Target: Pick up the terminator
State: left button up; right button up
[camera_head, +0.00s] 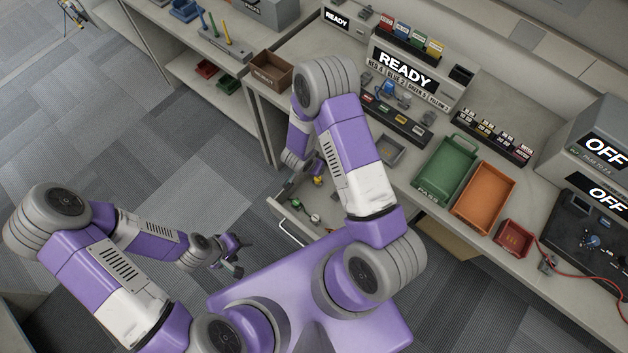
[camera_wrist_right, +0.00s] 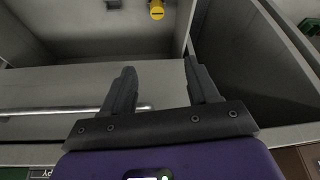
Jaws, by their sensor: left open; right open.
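A small yellow-ended cylindrical part (camera_wrist_right: 157,10) lies in an open drawer at the top of the right wrist view; I cannot confirm that it is the terminator. A yellow part also shows in the head view (camera_head: 318,181), close to my right gripper. My right gripper (camera_wrist_right: 159,70) is open and empty, with its fingers over the drawer's edge and apart from the yellow part. In the head view it is partly hidden by my arm. My left gripper (camera_head: 236,254) is open and empty above the floor, away from the bench.
The open drawer (camera_head: 289,222) holds several small parts, including a green one. On the bench stand a green tray (camera_head: 446,170), an orange tray (camera_head: 484,197), a small red tray (camera_head: 514,238) and a brown box (camera_head: 271,71). A READY panel (camera_head: 405,72) stands behind.

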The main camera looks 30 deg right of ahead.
jog(key=b, duration=1)
send_near(317, 179)
jog(key=f, duration=0.2)
jog(key=shift+w+d+f+b, duration=0.15)
jog(key=shift+w+d+f, duration=0.1)
jog(key=shift+w+f, duration=0.15)
jog(key=shift+w+d+f+b, duration=0.15)
jog(key=shift+w+d+f, duration=0.1)
jog(key=shift+f, duration=0.25)
jog(key=b+x, duration=0.1)
jog(key=x, duration=0.1)
jog(key=b+x, duration=0.1)
jog(key=x, duration=0.2)
jog(key=shift+d+b, duration=0.3)
jog(key=shift+d, duration=0.1)
jog(key=shift+r, duration=0.15)
jog(key=shift+c, duration=0.3)
grip_shut()
